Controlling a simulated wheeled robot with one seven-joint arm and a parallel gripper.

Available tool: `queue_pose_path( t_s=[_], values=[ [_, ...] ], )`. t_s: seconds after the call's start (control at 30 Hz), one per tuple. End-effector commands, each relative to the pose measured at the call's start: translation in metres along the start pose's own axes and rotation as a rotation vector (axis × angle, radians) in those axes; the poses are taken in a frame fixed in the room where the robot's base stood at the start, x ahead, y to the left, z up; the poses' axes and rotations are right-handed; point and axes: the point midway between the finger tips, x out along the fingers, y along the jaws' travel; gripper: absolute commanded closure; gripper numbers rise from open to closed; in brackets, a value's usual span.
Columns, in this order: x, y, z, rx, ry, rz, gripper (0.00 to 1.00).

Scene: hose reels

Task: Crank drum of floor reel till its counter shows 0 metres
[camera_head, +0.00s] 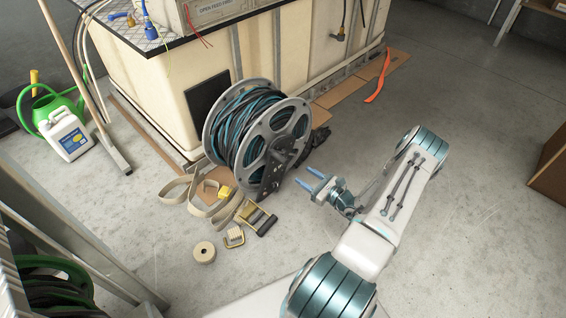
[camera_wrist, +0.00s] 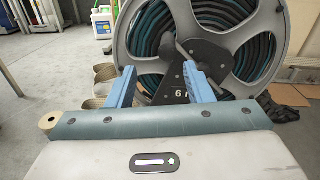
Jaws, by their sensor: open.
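The floor reel (camera_head: 236,128) has grey spoked flanges and a drum wound with dark and teal hose. It stands upright on the floor against a cream tank. Its grey flange (camera_wrist: 128,40) fills the upper wrist view. A black hub plate (camera_head: 283,153) sits at the centre of the near flange; a dark arm at the hub may be the crank. A black stand plate shows a white "6" (camera_wrist: 181,94); the following character is partly hidden behind a finger. My gripper (camera_head: 308,178) is open and empty, its blue fingers (camera_wrist: 158,72) pointing at the hub, apparently short of it.
Tan webbing (camera_head: 213,206), a ratchet buckle (camera_head: 235,238) and a tape roll (camera_head: 204,252) lie left of the reel. A white jug (camera_head: 67,135) stands far left. Floor to the right is mostly clear.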

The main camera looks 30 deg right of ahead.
Motion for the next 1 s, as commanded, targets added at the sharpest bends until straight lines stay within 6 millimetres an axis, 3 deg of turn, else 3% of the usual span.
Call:
queue_pose_path(
  t_s=[0.13, 0.27, 0.7, 1.0],
  values=[
    [-0.004, -0.005, -0.015, 0.026, -0.005, -0.055, 0.53],
    [0.006, -0.006, -0.016, 0.027, -0.005, -0.060, 0.53],
    [0.095, -0.011, -0.017, 0.024, -0.005, -0.056, 0.53],
    [0.128, -0.013, -0.015, 0.027, -0.004, -0.057, 0.53]
  ],
)
